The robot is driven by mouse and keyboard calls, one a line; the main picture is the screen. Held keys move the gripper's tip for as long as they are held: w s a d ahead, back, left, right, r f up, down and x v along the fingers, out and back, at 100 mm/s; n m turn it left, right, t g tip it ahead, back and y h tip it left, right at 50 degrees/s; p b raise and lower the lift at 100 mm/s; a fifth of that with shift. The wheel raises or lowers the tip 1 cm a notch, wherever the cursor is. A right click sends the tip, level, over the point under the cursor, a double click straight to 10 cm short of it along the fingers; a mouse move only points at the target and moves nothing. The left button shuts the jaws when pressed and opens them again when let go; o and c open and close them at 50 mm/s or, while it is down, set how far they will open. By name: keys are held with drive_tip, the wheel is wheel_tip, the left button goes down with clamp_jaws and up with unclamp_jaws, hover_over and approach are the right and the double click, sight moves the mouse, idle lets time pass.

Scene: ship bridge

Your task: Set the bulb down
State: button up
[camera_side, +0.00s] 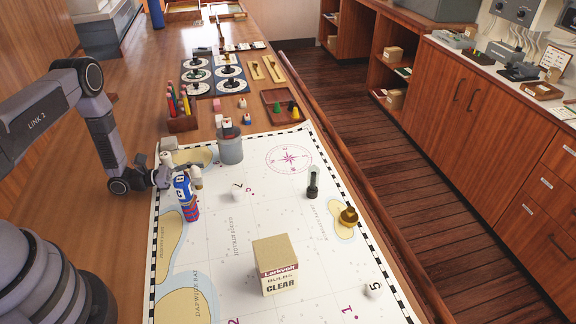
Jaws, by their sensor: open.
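A small upright item with a dark base and a clear glass-like top (313,182) stands on the chart (275,220), right of its middle; it may be the bulb, but I cannot tell for sure. A cardboard box (276,265) marked "Larkvoll bulbs clear" stands on the near part of the chart. My gripper (182,168) is open, low over the chart's left side. It is right at the top of a blue and red can (186,197). I cannot tell whether its fingers touch the can, and the fingers are partly hidden.
A grey canister (230,145) stands behind my gripper to the right. A pencil holder (182,121) stands farther back. The chart's middle is mostly clear.

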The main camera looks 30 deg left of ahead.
drive_tip(key=v, duration=1.1)
drive_tip(key=shift+s+a, duration=0.1)
drive_tip(key=shift+a, duration=0.15)
drive_tip(key=s+d+r+m+g+y, duration=0.1)
drive_tip(key=d+r+m+g, duration=0.3)
drive_tip(key=r, duration=0.4)
drive_tip(key=s+d+r+m+g+y, duration=0.1)
drive_tip(key=d+r+m+g+y, duration=0.2)
drive_tip(key=r+m, duration=0.45)
drive_tip(key=s+d+r+m+g, duration=0.1)
drive_tip(key=d+r+m+g, duration=0.3)
drive_tip(key=r, duration=0.6)
drive_tip(key=s+r+m+t+y, duration=0.2)
drive_tip(key=s+r+m+y, duration=0.3)
drive_tip(key=s, duration=0.3)
drive_tip(key=s+d+r+m+t+y, duration=0.1)
drive_tip(key=s+r+m+t+y, duration=0.2)
drive_tip(key=s+r+m+y, duration=0.2)
drive_tip(key=shift+s+r, duration=1.5)
drive_tip(key=shift+s, duration=0.45)
drive_tip(key=shift+d, duration=0.15)
